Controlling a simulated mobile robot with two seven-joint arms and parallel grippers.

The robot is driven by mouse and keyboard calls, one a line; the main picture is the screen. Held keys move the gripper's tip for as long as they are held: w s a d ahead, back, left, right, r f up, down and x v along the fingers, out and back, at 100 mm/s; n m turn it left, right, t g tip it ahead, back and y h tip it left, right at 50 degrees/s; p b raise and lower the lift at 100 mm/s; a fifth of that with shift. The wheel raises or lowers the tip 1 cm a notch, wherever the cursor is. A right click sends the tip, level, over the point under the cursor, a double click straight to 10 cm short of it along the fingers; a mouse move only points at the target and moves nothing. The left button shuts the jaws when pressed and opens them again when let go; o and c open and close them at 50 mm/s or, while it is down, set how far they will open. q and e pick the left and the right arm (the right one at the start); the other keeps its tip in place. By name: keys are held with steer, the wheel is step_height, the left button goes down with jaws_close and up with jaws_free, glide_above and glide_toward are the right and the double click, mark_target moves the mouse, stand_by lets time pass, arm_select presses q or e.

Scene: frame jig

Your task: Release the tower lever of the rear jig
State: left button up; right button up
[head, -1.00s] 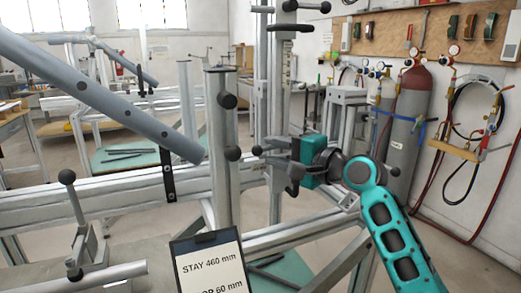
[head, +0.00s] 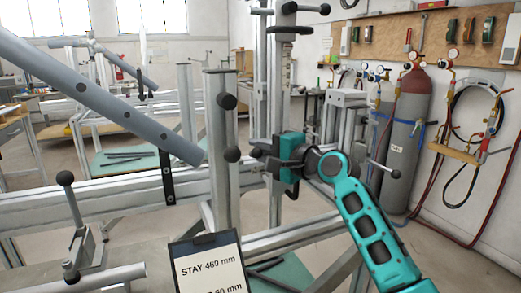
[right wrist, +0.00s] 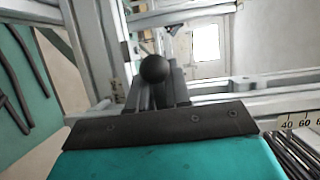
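The rear jig's tall metal tower (head: 277,85) stands behind the front post. A black ball knob (right wrist: 154,68) shows in the right wrist view, just past my right gripper's fingers; I take it for the tower lever's knob. My right gripper (head: 262,160), dark fingers on a teal body, reaches leftward to the tower's lower part in the head view. Its fingertips are at or beside the knob; touching or apart is unclear. The fingers and lever rod overlap, so I cannot tell whether the grip is closed. My left gripper is out of view.
The front post (head: 223,140) with black knobs stands just left of my gripper. A grey tube (head: 100,95) slants across the left. A sign board (head: 207,268) stands low in front. A gas cylinder (head: 402,140) stands by the right wall.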

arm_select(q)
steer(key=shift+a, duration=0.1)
arm_select(e)
jaws_close()
arm_select(q)
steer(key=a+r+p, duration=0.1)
steer(key=p, duration=0.1)
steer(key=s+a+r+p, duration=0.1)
steer(key=p, duration=0.2)
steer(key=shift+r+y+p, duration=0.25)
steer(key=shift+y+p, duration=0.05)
arm_select(e)
steer(key=r+m, duration=0.1)
steer(key=m, duration=0.1)
steer(key=r+m+t+y, duration=0.1)
steer(key=m, duration=0.1)
steer(key=r+m+t, duration=0.1)
steer(key=m, duration=0.1)
steer(key=shift+w+d+r+m, duration=0.15)
steer(key=shift+d+m, duration=0.2)
steer(key=shift+m, duration=0.05)
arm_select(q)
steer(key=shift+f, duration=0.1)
